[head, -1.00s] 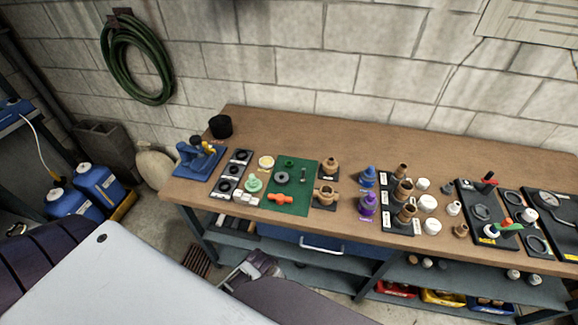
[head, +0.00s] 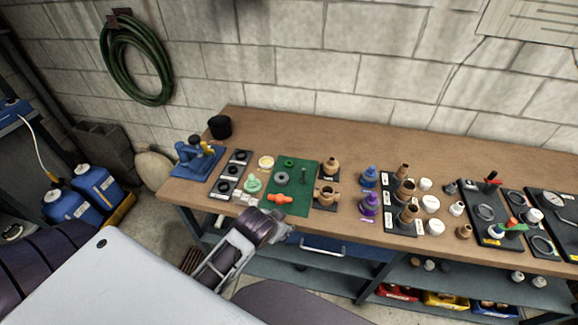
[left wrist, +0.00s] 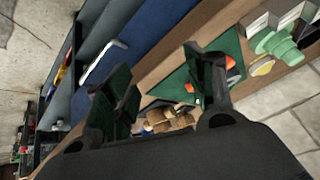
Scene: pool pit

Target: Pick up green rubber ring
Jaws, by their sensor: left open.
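The green rubber ring (head: 289,162) lies near the back of the green mat (head: 302,203) on the workbench. A grey ring (head: 281,179) lies just in front of it, and an orange part (head: 280,199) lies nearer the front edge. My left gripper (head: 277,226) is at the bench's front edge, before the mat and apart from the ring. In the left wrist view its two fingers (left wrist: 160,85) are spread with nothing between them. The mat shows beyond one finger (left wrist: 212,62); I cannot make out the green ring there. My right gripper is not in view.
Left of the mat are a pale green stepped part (head: 252,184), a yellowish ring (head: 266,162) and a blue vise (head: 198,160). Brass fittings (head: 327,193) stand close right of the mat.

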